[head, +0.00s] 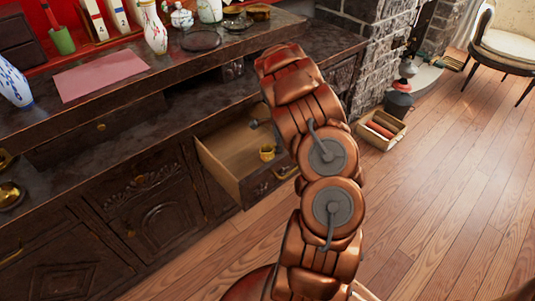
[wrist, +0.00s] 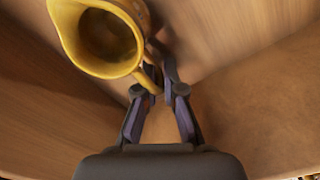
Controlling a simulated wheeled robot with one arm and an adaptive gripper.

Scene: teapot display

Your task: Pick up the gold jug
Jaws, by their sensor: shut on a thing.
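The gold jug (head: 267,153) sits inside the open drawer (head: 215,172) in the head view. In the wrist view the jug (wrist: 100,42) fills the upper left, with its wide mouth and dark inside facing the camera. My gripper (wrist: 158,86) is shut on the jug's handle, at the right side of the jug. The fingertips partly cover the handle. In the head view my arm hides most of the gripper. I cannot tell whether the jug touches the drawer bottom.
Wooden drawer walls surround the jug closely. The dark cabinet (head: 155,205) stands left of the drawer. Its top holds a pink sheet (head: 100,75), a white-and-red vase (head: 153,28) and other pottery. A box (head: 381,128) lies on the floor at right. Open floor lies at lower right.

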